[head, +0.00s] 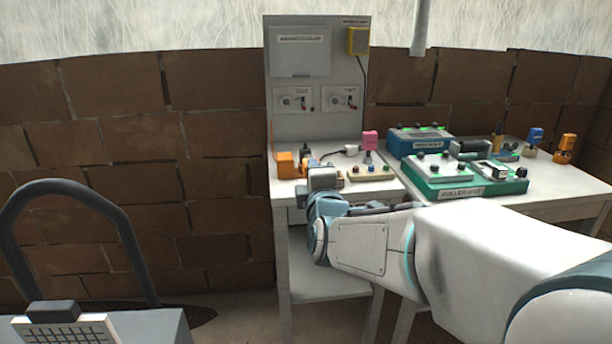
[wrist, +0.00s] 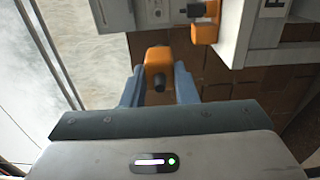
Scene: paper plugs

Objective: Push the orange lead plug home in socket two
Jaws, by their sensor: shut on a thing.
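My gripper (wrist: 158,88) is shut on an orange plug (wrist: 158,60) with a dark end, held between its two blue-grey fingers in the wrist view. In the head view my gripper (head: 318,172) is low over the front left of the bench, and the held plug cannot be told clearly there. Two socket plates, a left one (head: 293,100) and a right one (head: 340,99), are on the upright grey panel, above and behind my gripper. Their labels are too small to read. The held plug looks apart from both.
An orange block (head: 285,165) stands at the bench's left edge, near my gripper; it also shows in the wrist view (wrist: 206,30). A pink block (head: 370,140), a strip with coloured knobs (head: 371,172) and a green-based device (head: 465,182) stand to the right. A yellow block (head: 357,40) hangs high on the panel.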

